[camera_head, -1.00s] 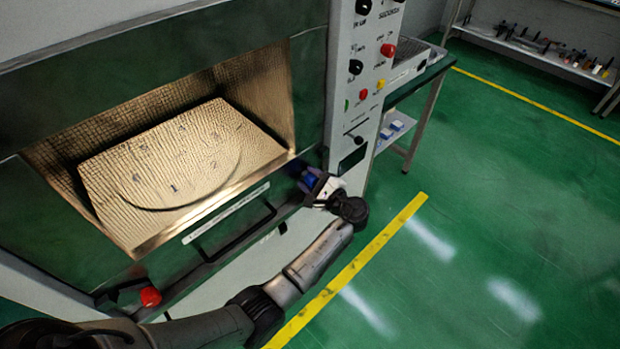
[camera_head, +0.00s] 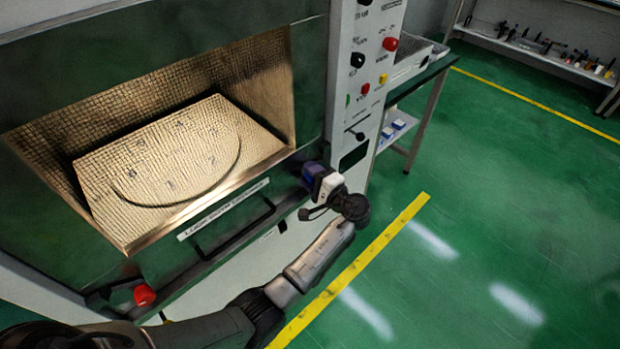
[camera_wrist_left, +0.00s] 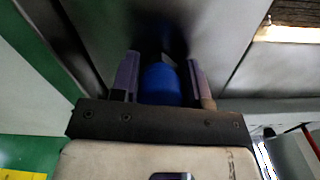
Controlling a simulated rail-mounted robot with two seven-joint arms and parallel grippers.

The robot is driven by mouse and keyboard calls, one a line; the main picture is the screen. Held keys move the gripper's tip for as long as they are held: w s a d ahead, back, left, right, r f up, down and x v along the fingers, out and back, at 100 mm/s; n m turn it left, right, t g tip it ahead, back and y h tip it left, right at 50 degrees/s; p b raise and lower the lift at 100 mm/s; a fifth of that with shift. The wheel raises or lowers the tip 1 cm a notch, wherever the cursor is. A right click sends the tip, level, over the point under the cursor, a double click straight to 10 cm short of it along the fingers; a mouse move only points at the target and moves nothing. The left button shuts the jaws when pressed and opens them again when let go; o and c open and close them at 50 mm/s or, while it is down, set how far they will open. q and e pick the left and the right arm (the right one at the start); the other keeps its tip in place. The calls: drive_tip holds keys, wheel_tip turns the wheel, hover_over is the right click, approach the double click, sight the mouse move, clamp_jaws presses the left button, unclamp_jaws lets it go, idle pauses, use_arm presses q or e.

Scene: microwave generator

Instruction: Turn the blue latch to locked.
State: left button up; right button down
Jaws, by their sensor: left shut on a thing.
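The blue latch (camera_wrist_left: 161,84) shows in the left wrist view as a rounded blue knob between my two fingers. My left gripper (camera_wrist_left: 161,80) is shut on it, with one finger on each side. In the head view my left gripper (camera_head: 317,180) is at the right end of the machine's front ledge, just below the right corner of the opening. There the gripper body mostly covers the latch. Whether the latch stands at locked cannot be read. My right gripper is not in view.
The generator's chamber (camera_head: 170,155) is open, with a numbered plate inside. A red knob (camera_head: 144,295) sits at the ledge's left end, and a dark handle bar (camera_head: 240,232) runs between. A control panel (camera_head: 375,70) with knobs rises at right. The green floor at right is clear.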

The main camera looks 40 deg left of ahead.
use_arm(q)
drive_tip(key=n+b, duration=0.1)
drive_tip(key=n, duration=0.1)
drive_tip(key=n+b, duration=0.1)
drive_tip(key=shift+f+n+b, duration=0.2)
drive_tip(key=shift+n+b, duration=0.1)
drive_tip(key=shift+n, duration=0.1)
drive_tip(key=n+b, duration=0.3)
drive_tip(key=shift+o, duration=0.2)
drive_tip(key=n+b, duration=0.3)
drive_tip(key=shift+n, duration=0.3)
drive_tip(key=shift+r+n+b, duration=0.25)
drive_tip(key=shift+n+b, duration=0.1)
drive_tip(key=shift+n, duration=0.15)
drive_tip(key=shift+r, duration=0.15)
drive_tip(key=o, duration=0.8)
drive_tip(key=shift+d, duration=0.1)
drive_tip(key=shift+o, duration=0.3)
drive_tip(key=shift+w, duration=0.15)
